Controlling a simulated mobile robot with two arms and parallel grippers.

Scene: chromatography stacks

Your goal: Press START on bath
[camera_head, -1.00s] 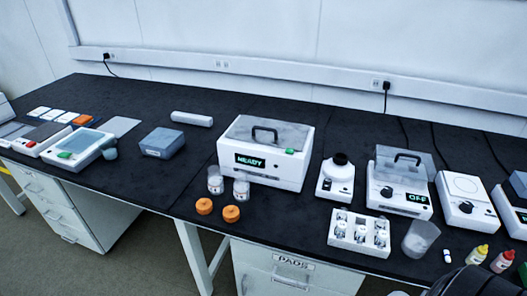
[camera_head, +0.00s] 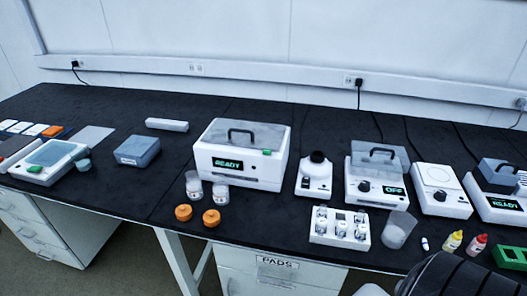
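A large white box-shaped unit (camera_head: 240,157) stands near the middle of the bench, with a grey lid and a dark handle. Its front display (camera_head: 227,164) reads READY in green, and a small green button (camera_head: 267,152) sits at its upper right. A smaller white unit (camera_head: 376,183) to its right has a clear lid, a black knob and a display (camera_head: 395,190) reading OFF. No label shows which unit is the bath. Neither of my grippers is in view. A dark rounded part, probably of my arm, shows at the bottom right.
Two jars (camera_head: 193,185) and two orange caps (camera_head: 183,212) stand before the large unit. A white vial rack (camera_head: 340,238) and a clear beaker (camera_head: 398,230) sit near the front edge.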

